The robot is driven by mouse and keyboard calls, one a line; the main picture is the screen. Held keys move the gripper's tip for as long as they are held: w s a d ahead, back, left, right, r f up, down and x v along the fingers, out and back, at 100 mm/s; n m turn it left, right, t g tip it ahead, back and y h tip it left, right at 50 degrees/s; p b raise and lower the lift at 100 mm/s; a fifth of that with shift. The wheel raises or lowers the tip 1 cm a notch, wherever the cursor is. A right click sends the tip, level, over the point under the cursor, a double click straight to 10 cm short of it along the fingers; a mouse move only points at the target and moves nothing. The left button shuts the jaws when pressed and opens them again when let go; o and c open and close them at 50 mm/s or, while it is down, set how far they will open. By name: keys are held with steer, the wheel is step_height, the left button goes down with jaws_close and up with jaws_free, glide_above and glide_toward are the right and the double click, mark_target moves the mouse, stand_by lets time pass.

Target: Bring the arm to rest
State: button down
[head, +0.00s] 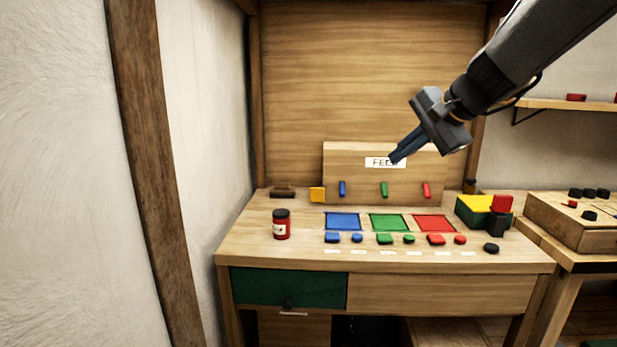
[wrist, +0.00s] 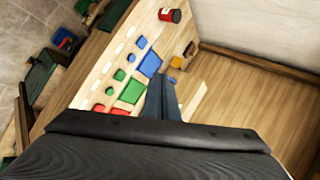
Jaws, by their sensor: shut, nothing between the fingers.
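My gripper (head: 394,159) is shut and empty. In the head view it hangs in the air in front of the wooden feed box, its fingers pointing down and left across the "FEED" label (head: 384,162). In the wrist view the shut fingers (wrist: 162,97) point toward the bench. My arm comes in from the upper right of the head view. The fingers appear apart from everything on the bench.
The wooden bench (head: 330,257) carries blue (head: 342,221), green (head: 389,222) and red (head: 433,223) squares with small coloured pieces in front. A red jar (head: 282,225) stands at left, a green bin (head: 472,213) at right. A wall shelf (head: 570,105) is at right.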

steer(key=s+a+f+n+g+h, duration=0.1)
steer(key=s+f+n+g+h, duration=0.3)
steer(key=s+f, duration=2.3)
step_height(320, 180, down, 2)
steer(key=n+g, duration=0.3)
steer(key=n, duration=0.4)
steer(key=shift+f+g+h, duration=0.15)
steer(key=shift+g+h, duration=0.25)
